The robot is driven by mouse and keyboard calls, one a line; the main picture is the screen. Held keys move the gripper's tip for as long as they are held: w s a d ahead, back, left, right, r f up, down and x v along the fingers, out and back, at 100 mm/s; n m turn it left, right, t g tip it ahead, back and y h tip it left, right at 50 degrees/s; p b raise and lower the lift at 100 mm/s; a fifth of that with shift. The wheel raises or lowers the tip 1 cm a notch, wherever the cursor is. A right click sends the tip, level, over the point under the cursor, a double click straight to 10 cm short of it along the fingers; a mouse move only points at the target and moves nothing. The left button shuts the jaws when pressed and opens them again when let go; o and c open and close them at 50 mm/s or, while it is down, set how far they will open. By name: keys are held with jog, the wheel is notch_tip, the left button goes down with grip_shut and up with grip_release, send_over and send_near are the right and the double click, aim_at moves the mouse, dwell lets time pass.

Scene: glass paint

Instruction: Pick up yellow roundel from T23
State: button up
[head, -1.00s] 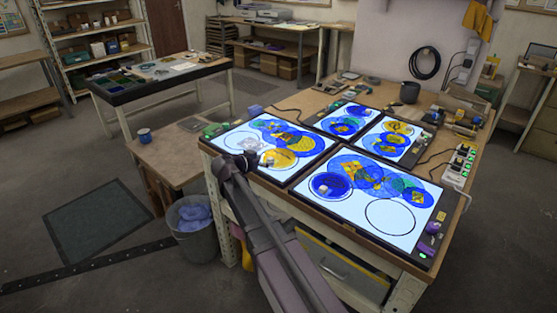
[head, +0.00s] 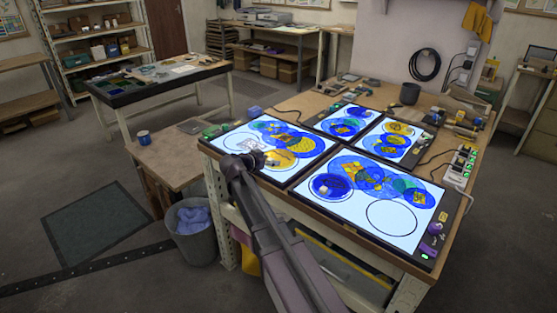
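Several lit panels lie on the workbench, covered with blue, yellow and teal glass shapes. A yellow roundel (head: 281,160) lies on the front left lit panel (head: 308,166), partly overlapped by blue rounds. My gripper (head: 257,157) is low over that panel, at the left edge of the yellow roundel. Its fingers are small and dark here, so I cannot tell whether they are open or touching the glass. The label T23 is not readable, so I cannot tell which piece or panel bears it.
The front right panel (head: 386,238) has an empty outlined circle. A dark pot (head: 410,93) and a white power strip (head: 461,166) stand on the bench. A bin (head: 192,235) stands on the floor.

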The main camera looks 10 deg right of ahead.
grip_shut()
jog(key=shift+r, duration=0.15)
notch_tip(320, 180, up, 4)
jog(key=p, duration=0.4)
jog(key=shift+f, duration=0.2)
jog(key=s+d+r+p, duration=0.1)
jog(key=s+d, duration=0.1)
jog(key=s, duration=1.3)
jog(key=shift+s+d, duration=0.2)
jog(key=shift+s, duration=0.2)
